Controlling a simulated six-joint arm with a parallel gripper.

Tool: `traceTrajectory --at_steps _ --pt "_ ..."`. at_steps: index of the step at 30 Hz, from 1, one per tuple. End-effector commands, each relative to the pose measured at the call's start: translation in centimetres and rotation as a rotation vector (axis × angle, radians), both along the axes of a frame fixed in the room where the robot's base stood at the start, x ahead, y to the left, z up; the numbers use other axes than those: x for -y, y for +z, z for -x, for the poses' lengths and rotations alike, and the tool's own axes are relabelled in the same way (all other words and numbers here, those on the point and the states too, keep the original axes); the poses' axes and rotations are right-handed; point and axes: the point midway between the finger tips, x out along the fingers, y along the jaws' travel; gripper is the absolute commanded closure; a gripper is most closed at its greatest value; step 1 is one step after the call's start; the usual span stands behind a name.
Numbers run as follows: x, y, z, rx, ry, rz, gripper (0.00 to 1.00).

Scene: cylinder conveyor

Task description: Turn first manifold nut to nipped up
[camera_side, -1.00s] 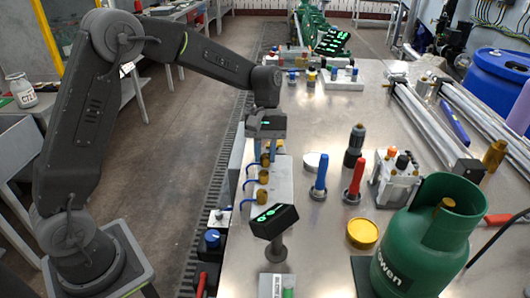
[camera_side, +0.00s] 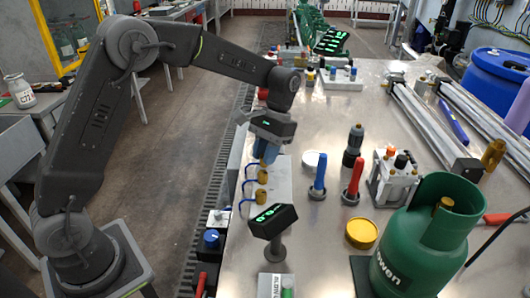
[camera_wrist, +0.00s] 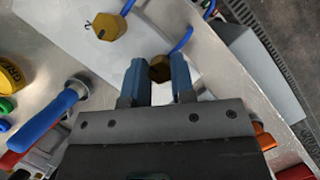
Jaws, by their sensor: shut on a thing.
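The manifold (camera_side: 280,188) is a pale block on the metal bench, with brass nuts and blue tubes along it. My gripper (camera_side: 266,158) is over its far end, fingers pointing down. In the wrist view, the blue fingers of my gripper (camera_wrist: 160,78) stand either side of a brass hex nut (camera_wrist: 160,69), and they are shut on it. A second brass nut (camera_wrist: 108,27), marked 2, sits beside it on the block and also shows in the side view (camera_side: 262,175). A third nut (camera_side: 261,196) is nearer the camera. The gripped nut is hidden in the side view.
A dark display with green figures (camera_side: 272,219) stands at the block's near end. Blue (camera_side: 319,173) and red (camera_side: 354,178) handled tools stand upright to the right, with a yellow tin (camera_side: 361,233) and a green gas cylinder (camera_side: 420,250) nearer.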

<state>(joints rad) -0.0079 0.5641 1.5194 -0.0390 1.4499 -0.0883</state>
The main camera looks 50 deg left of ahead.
Motion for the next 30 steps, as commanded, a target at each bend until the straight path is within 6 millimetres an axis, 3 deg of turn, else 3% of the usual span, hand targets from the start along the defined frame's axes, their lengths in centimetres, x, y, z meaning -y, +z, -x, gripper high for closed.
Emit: traceTrajectory --at_steps 14,15,21,23,30 --pt "0.0 0.08 -0.05 0.003 -0.014 0.0 1.0" --pt "0.0 0.08 -0.05 0.003 -0.014 0.0 0.75" --pt "0.01 0.04 -0.03 0.002 -0.013 0.0 0.55" --pt "0.01 0.03 -0.03 0.002 -0.013 0.0 0.51" --pt "0.0 0.09 -0.05 0.001 -0.013 0.0 0.51"
